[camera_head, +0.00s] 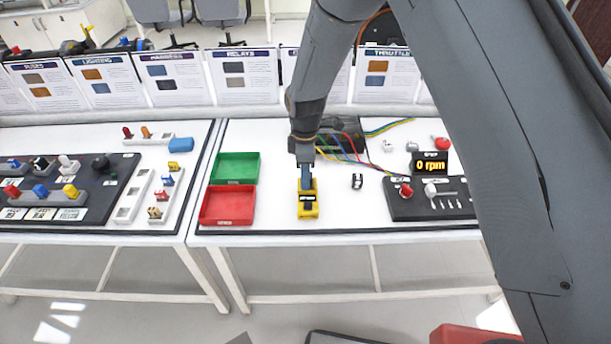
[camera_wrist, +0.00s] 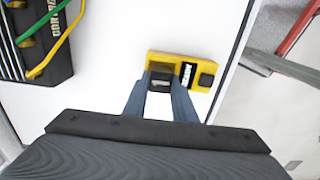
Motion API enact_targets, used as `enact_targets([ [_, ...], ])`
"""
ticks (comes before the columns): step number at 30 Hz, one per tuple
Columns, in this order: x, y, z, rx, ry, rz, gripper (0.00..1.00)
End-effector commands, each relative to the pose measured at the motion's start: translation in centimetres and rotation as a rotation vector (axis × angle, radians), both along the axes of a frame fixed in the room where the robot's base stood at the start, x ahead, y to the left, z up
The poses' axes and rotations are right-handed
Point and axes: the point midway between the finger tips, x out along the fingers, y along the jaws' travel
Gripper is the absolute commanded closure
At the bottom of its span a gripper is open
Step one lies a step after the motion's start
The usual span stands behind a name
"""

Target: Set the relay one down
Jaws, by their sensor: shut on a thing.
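My gripper (camera_head: 306,186) points down over the yellow device (camera_head: 308,211) near the front of the right-hand table. In the wrist view, the fingers (camera_wrist: 160,88) are closed on a small dark block (camera_wrist: 160,77), which I take to be the relay. The block is at the left end of the yellow device (camera_wrist: 182,57). The fingers hide part of it, and I cannot tell whether it touches the device. A small black-and-white piece (camera_head: 357,181) lies on the table to the right.
A green tray (camera_head: 220,182) and a red tray (camera_head: 205,219) are left of the yellow device. A black box with coloured wires (camera_wrist: 32,66) is behind. A panel with a display reading 0 rpm (camera_head: 430,165) is at right. The table's front edge is close.

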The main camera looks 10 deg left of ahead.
Motion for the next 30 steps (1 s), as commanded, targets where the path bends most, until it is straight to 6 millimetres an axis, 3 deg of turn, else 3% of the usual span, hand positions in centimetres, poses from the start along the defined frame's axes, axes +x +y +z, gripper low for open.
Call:
enact_targets([
  [10,-0.2,-0.1,-1.4,-0.002,0.004,0.000,0.98],
  [11,-0.2,-0.1,-1.4,-0.002,0.004,0.000,0.71],
  [14,-0.3,-0.2,-1.4,-0.002,0.004,0.000,0.57],
  [22,-0.3,-0.2,-1.0,-0.003,0.004,0.000,0.57],
  [30,-0.1,-0.1,2.6,0.000,0.001,0.000,0.57],
])
